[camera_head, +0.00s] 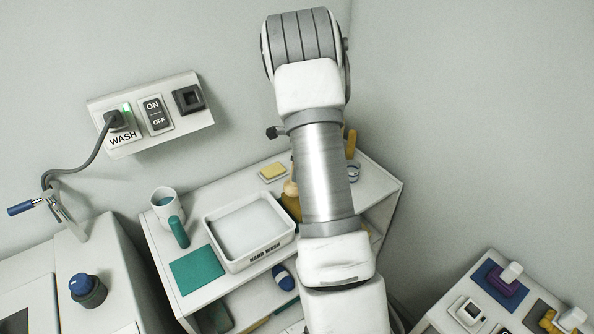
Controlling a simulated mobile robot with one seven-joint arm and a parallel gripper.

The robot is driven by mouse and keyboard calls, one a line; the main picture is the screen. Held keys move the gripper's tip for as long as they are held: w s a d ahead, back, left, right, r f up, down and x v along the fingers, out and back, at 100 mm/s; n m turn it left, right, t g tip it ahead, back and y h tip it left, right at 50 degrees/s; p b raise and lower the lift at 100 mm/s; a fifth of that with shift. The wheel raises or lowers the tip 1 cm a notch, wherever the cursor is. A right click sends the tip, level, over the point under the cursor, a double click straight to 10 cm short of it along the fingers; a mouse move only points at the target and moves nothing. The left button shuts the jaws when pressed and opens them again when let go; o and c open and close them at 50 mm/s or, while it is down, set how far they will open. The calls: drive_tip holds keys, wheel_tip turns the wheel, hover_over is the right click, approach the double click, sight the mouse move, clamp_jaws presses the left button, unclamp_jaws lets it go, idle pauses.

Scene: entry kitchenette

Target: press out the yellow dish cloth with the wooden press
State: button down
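My arm crosses the middle of the view and hides part of the white shelf unit (192,285). My gripper does not show. A small flat yellow piece (272,171) lies at the back of the shelf top, behind the tub; I cannot tell whether it is the dish cloth or a sponge. A tan-brown object (291,200) shows partly at the left edge of my arm, beside the tub. An upright wooden piece (351,143) shows at my arm's right edge. I cannot tell whether either is part of the wooden press.
A wall socket panel (181,134) holds a plug. A side table (437,318) with small items is lower right.

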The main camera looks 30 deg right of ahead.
drive_tip(key=shift+r, duration=0.1)
drive_tip(key=p+v, duration=0.2)
drive_tip(key=v, duration=0.1)
drive_tip(key=w+p+v, duration=0.1)
drive_tip(key=p+v, duration=0.2)
drive_tip(key=shift+w+r, duration=0.1)
drive_tip(key=shift+r, duration=0.4)
drive_tip(key=shift+f, duration=0.1)
drive_tip(key=shift+a+f+n, duration=0.15)
drive_tip(key=shift+a+n, duration=0.25)
drive_tip(key=shift+a, duration=0.05)
drive_tip(key=s+a+f+n+g+b, duration=0.1)
drive_tip(key=s+a+n+g+b, duration=0.1)
drive_tip(key=a+n, duration=1)
drive_tip(key=s+a+f+n+g+y+b, duration=0.1)
drive_tip(key=s+a+n, duration=0.4)
drive_tip(key=a+n, duration=0.8)
drive_tip(key=shift+a+f+n+g+y+b, duration=0.15)
drive_tip(key=shift+f+n+g+y+b, duration=0.15)
drive_tip(key=shift+f+n+g+b, duration=0.3)
